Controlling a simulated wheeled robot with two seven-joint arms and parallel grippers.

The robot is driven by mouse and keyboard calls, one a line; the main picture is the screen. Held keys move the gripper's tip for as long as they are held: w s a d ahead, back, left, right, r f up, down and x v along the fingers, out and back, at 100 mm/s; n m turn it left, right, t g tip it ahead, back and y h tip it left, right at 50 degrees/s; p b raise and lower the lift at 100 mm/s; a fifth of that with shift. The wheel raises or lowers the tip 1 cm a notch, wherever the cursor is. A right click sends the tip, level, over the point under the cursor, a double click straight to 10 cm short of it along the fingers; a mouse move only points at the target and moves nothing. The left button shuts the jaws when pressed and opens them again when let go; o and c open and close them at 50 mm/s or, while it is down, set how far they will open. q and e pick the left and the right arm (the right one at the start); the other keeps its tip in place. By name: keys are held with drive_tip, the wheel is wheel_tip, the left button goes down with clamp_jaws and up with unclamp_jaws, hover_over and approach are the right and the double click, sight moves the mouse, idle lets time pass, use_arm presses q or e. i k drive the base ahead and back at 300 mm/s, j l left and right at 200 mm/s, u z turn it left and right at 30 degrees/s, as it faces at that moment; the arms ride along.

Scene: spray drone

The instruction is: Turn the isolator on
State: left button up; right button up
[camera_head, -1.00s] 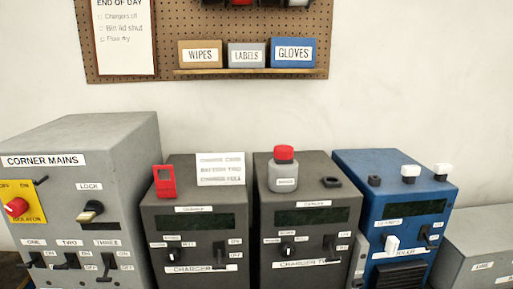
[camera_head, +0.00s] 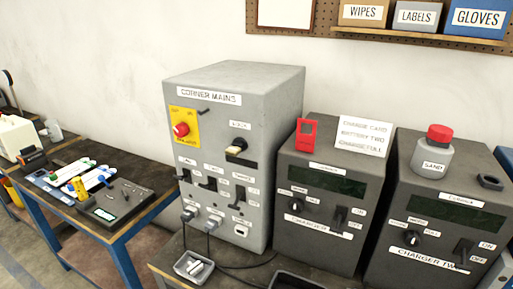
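The isolator (camera_head: 182,129) is a red rotary knob on a yellow plate (camera_head: 186,117), at the upper left of the front of the grey box labelled CORNER MAINS (camera_head: 238,91). The plate's lettering is too small to read clearly now; in the earlier view it read OFF at the left and ON at the right. A small dark lever or pin (camera_head: 204,111) sticks out beside the plate's upper right. Below are a lock knob (camera_head: 237,147) and several black switches (camera_head: 208,183). Neither of my grippers is in view.
Two dark charger boxes (camera_head: 328,222) stand right of the mains box, one topped by a bottle with a red cap (camera_head: 433,153). Plugs and cables (camera_head: 212,224) hang at the mains box's lower front. A blue-framed table (camera_head: 122,240) with tools stands at the left.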

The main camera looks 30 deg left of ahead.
sight(181, 130)
drive_tip(key=u, duration=1.5)
